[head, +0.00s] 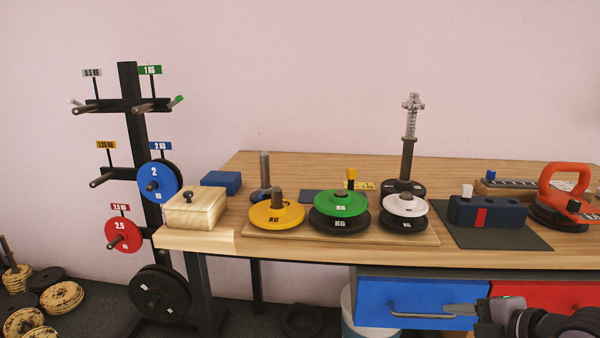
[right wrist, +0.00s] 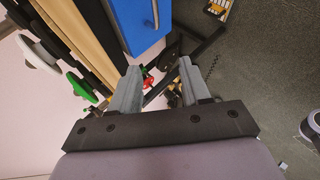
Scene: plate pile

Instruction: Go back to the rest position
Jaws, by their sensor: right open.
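My right gripper (head: 462,309) is at the lower right of the head view, in front of the blue drawer and below the table edge. In the right wrist view its two fingers (right wrist: 157,77) stand apart with nothing between them. My left gripper is not in view. On the wooden table (head: 340,257), a yellow plate (head: 260,216) sits on a peg at the left of a board. A green plate (head: 341,205) lies on a black one in the middle. A white plate (head: 405,207) lies on a black one at the right.
A black rack (head: 128,90) at the left holds a blue plate (head: 157,181), a red plate (head: 122,236) and black plates. The blue drawer (head: 375,303) and red drawer (head: 555,297) are under the table. A red-handled suction lifter (head: 565,180) stands far right. Loose plates lie on the left floor.

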